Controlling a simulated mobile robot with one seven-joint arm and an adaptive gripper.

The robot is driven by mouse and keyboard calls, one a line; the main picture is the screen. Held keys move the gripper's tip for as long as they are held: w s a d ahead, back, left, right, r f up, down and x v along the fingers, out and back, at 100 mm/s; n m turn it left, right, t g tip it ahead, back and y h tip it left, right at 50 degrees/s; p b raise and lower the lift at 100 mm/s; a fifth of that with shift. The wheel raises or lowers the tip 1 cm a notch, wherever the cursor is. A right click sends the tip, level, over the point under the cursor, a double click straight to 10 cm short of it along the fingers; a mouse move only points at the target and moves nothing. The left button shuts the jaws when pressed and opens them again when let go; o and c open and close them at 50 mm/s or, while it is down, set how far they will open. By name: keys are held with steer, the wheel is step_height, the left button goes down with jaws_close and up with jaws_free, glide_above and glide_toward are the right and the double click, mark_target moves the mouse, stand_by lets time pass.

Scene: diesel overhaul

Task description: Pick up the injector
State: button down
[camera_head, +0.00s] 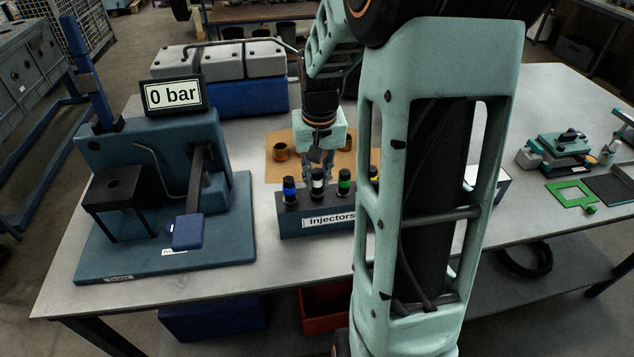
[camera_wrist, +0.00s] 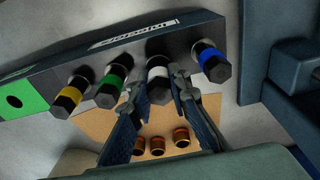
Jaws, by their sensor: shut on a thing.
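A dark rack (camera_head: 300,228) labelled "Injectors" stands on the table and also shows in the wrist view (camera_wrist: 100,51). In it stand injectors with black tops and coloured bands: blue (camera_head: 289,189), white (camera_head: 317,184), green (camera_head: 344,183) and yellow (camera_head: 374,174). The yellow one is partly hidden by my arm in the head view. My gripper (camera_wrist: 157,84) reaches over the rack from the back, its two fingers shut on either side of the white-banded injector (camera_wrist: 159,92). That injector appears upright in the rack's row; whether its base is raised cannot be told.
A tan mat (camera_head: 270,170) with copper-coloured sleeves (camera_wrist: 182,137) lies behind the rack. A blue tester (camera_head: 150,160) with a lever and a "0 bar" display (camera_head: 173,95) stands left of it. A grey-topped blue block (camera_head: 250,95) is at the back.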

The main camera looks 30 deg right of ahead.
step_height(320, 180, up, 17)
stand_by(0.4)
steer(key=c, duration=2.3)
jaws_free()
steer(key=shift+c, duration=0.2)
steer(key=shift+f, duration=0.1)
jaws_close()
steer(key=shift+a, duration=0.1)
